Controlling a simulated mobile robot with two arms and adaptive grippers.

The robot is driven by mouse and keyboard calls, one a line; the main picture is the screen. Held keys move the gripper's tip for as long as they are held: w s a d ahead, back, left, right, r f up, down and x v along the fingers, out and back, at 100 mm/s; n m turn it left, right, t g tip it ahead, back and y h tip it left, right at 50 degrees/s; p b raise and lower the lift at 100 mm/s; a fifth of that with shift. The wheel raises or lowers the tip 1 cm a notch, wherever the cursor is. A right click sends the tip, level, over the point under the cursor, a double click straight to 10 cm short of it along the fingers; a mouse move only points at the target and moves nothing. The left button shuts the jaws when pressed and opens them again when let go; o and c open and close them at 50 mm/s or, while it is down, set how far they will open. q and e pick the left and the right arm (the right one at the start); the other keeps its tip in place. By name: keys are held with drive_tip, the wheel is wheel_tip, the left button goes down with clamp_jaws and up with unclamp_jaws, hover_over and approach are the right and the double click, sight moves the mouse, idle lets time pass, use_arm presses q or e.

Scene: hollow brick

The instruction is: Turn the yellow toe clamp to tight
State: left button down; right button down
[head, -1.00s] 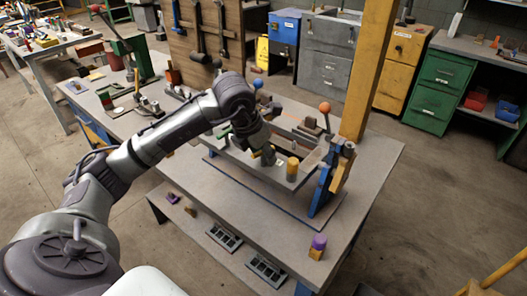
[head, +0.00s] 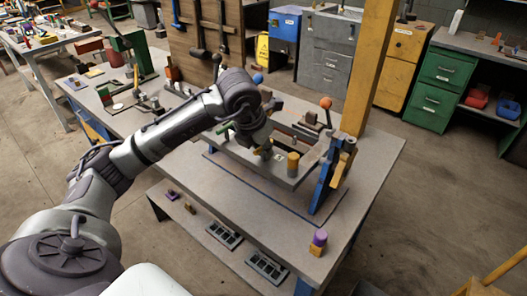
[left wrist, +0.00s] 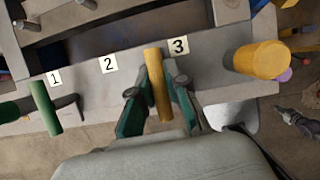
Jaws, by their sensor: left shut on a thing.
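The yellow toe clamp's handle (left wrist: 155,88) is a short dull-yellow bar between labels 2 and 3 on a grey plate (left wrist: 215,65) in the left wrist view. My left gripper (left wrist: 156,108) is shut on this handle, with one green-padded finger on each side. The clamp's lower parts are hidden by the fingers and the handle. In the head view my left gripper (head: 264,152) is at the front edge of the raised fixture, and only a bit of yellow shows there. My right gripper is not in view.
A green handle (left wrist: 46,108) with a dark toe lies by label 1. A thick yellow cylinder (left wrist: 258,60) stands right of label 3.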

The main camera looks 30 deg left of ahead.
use_arm(q)
drive_tip(key=shift+n+y+b, duration=0.35)
drive_tip(key=shift+n+y, duration=0.05)
drive_tip(key=shift+n, duration=0.6)
drive_tip(key=c, duration=1.1)
unclamp_jaws()
drive_tip(key=shift+r, duration=0.15)
drive_tip(key=v, duration=1.1)
drive_tip(key=shift+s+r, duration=0.25)
drive_tip(key=shift+r, duration=0.1)
